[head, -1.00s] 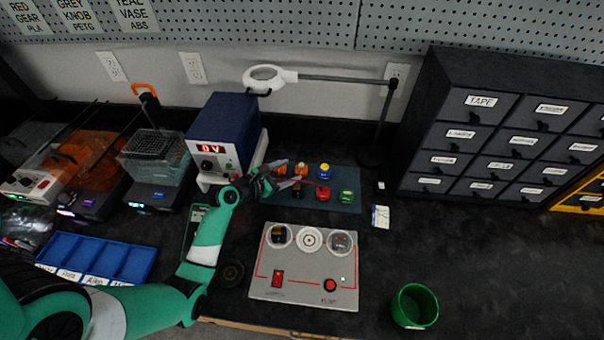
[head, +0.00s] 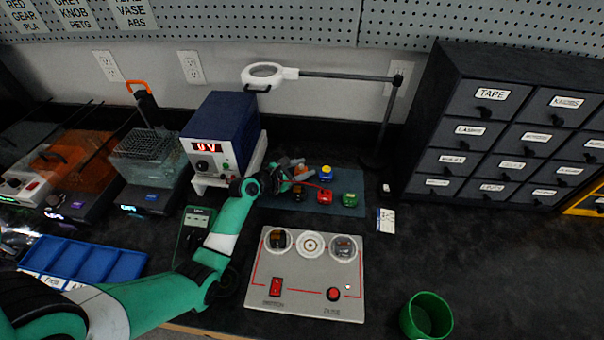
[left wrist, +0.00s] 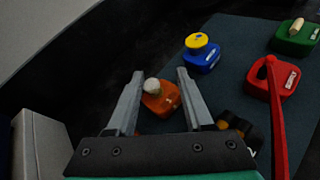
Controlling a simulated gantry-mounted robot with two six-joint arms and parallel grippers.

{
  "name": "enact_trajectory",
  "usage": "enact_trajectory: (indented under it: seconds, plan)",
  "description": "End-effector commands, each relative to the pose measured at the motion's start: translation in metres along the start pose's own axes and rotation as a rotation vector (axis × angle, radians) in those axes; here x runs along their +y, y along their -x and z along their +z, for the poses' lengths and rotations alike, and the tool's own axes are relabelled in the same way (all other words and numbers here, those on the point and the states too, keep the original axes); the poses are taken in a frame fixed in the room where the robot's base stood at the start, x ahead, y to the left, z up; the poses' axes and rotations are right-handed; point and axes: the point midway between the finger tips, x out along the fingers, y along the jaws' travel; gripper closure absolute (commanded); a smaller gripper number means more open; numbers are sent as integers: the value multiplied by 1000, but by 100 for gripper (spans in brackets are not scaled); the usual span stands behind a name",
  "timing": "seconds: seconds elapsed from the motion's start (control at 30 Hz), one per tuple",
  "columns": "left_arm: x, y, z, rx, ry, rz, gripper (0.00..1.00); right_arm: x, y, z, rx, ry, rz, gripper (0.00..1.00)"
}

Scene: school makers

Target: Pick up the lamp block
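The lamp block, which I take to be the orange block with a white dome (left wrist: 158,98), sits on the dark mat (left wrist: 222,88) in the left wrist view. My left gripper (left wrist: 158,80) is open, with one finger on each side of the orange block in that view. I cannot tell whether the fingers are down at its height or still above it. In the head view my left gripper (head: 291,166) is over the mat's left end and mostly hides the orange block. My right gripper is not in view.
A black block (left wrist: 236,128) stands close to the right finger. Blue (left wrist: 202,56), red (left wrist: 272,84) and green (left wrist: 295,38) blocks share the mat; a red lead rises from the red one. The blue power supply (head: 222,135) stands left of the gripper, the grey panel (head: 305,285) in front.

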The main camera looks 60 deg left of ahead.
Motion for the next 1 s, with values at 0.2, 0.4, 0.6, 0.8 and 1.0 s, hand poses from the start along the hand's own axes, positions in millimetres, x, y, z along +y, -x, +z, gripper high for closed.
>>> enact_trajectory:
  seconds: [0.2, 0.4, 0.6, 0.8, 1.0]
  plan:
    - [0, 0, -1, 2, 0, 0, 91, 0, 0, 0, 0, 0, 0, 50]
    - [-1, 0, -2, 5, 0, -2, 100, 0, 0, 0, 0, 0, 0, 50]
    - [-2, 0, -4, 7, 0, -4, 100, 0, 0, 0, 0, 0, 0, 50]
    - [-2, 0, -5, 9, 1, -5, 100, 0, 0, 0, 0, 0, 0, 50]
    - [-3, 0, -5, 11, 1, -6, 100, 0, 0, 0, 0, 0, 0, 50]
